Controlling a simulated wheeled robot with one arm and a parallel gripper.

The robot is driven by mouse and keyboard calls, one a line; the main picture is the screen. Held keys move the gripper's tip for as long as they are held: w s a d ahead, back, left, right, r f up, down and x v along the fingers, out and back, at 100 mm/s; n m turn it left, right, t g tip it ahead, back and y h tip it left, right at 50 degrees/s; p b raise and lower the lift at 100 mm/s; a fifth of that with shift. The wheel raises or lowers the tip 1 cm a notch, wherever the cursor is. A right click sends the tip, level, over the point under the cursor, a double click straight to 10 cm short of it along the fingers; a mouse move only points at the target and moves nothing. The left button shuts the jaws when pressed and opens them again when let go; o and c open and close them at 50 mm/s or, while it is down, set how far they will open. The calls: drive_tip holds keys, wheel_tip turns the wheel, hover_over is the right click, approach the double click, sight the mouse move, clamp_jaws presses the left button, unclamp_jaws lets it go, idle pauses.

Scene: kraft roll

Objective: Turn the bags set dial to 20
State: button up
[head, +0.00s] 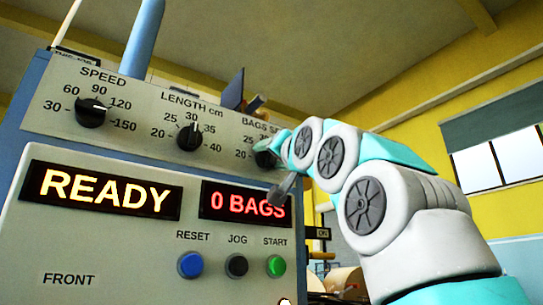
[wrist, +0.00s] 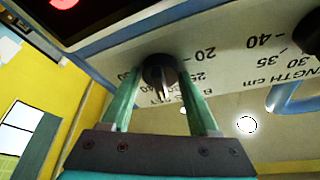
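The bags set dial (head: 266,158) is a black knob at the right end of the upper panel, partly hidden by my arm in the head view. In the wrist view, seen upside down, the knob (wrist: 158,70) sits between the two green fingers of my gripper (wrist: 162,76). One finger is on each side, with no clear gap at the tips; I cannot tell whether they press on it. The dial's pale pointer aims down in the wrist picture, away from the 20 mark (wrist: 199,53). Some of its scale is hidden by the fingers.
The length dial (head: 190,136) and speed dial (head: 92,110) are left of the bags dial. Below, a display (head: 244,207) reads 0 BAGS and another (head: 104,190) reads READY. Reset (head: 190,264), jog (head: 236,265) and start (head: 275,266) buttons are beneath.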

clamp_jaws()
